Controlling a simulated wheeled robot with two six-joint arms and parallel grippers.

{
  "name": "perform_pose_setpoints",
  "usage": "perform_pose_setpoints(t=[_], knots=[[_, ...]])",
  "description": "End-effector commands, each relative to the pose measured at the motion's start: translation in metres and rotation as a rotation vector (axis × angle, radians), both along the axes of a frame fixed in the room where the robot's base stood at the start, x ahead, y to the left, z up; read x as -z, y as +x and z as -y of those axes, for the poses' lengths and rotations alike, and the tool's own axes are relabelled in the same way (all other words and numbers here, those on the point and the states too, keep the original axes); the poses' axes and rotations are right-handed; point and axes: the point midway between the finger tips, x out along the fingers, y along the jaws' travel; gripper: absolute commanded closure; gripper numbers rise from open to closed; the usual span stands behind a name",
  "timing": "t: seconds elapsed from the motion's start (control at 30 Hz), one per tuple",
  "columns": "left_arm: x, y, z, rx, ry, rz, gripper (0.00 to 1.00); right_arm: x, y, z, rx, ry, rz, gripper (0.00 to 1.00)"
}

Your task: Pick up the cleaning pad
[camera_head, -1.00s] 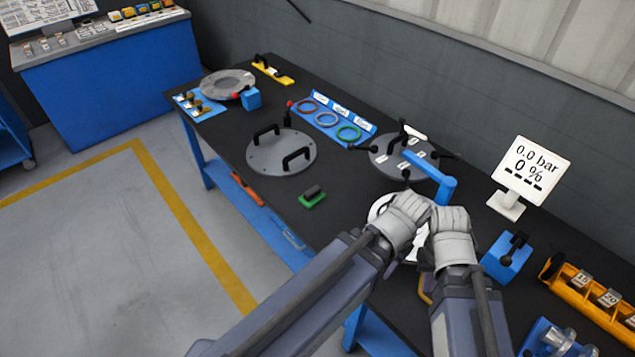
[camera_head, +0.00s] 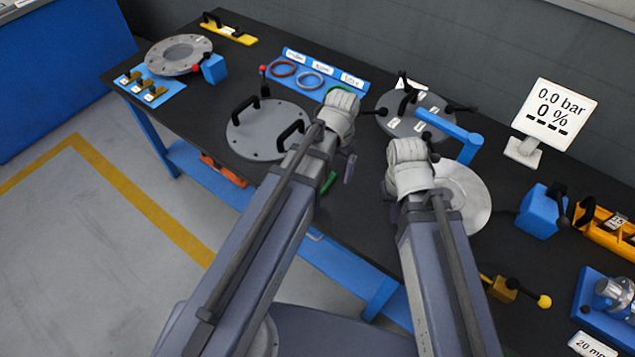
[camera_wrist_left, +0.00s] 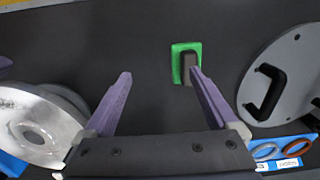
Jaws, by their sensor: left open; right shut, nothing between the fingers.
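The cleaning pad is a green pad with a dark grey block handle, lying flat on the black table. In the head view only a green sliver of the cleaning pad (camera_head: 329,181) shows beside my left arm, which hides the rest. In the left wrist view the whole pad (camera_wrist_left: 186,62) shows, apart from a small part behind the right-hand finger's tip. My left gripper (camera_wrist_left: 160,75) is open and empty, with the pad just beyond that finger, not between the fingers. It also shows in the head view (camera_head: 341,168). My right gripper (camera_head: 393,207) is shut and empty, its fingers mostly hidden.
A grey plate with two black handles (camera_head: 263,132) lies left of the pad. A shiny disc (camera_head: 466,198) lies to the right. A ring tray (camera_head: 325,65) and a flanged lid with a blue arm (camera_head: 410,125) stand behind. Bare table lies around the pad.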

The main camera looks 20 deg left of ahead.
Motion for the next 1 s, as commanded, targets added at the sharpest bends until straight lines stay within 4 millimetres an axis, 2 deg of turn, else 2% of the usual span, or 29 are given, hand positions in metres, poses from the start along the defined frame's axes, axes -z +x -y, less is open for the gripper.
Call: perform_pose_setpoints(t=[0.03,0.2,0.37,0.7,1.0], knots=[[0.018,0.02,-0.014,-0.01,-0.009,0.004,0.01,0.017,0.0,0.0,0.0,0.0,0.0,1.0],[0.028,0.043,-0.04,-0.012,-0.031,0.013,0.0,0.028,0.0,0.0,0.001,0.0,0.0,1.0],[0.028,0.044,-0.043,-0.009,-0.034,0.016,0.0,0.028,0.0,0.0,0.001,0.0,0.0,1.0],[0.054,0.043,-0.043,-0.01,-0.034,0.015,0.0,0.054,0.0,0.0,0.0,0.0,0.0,1.0],[0.059,0.044,-0.043,-0.01,-0.033,0.015,0.0,0.059,0.0,0.0,0.0,0.0,0.0,1.0]])
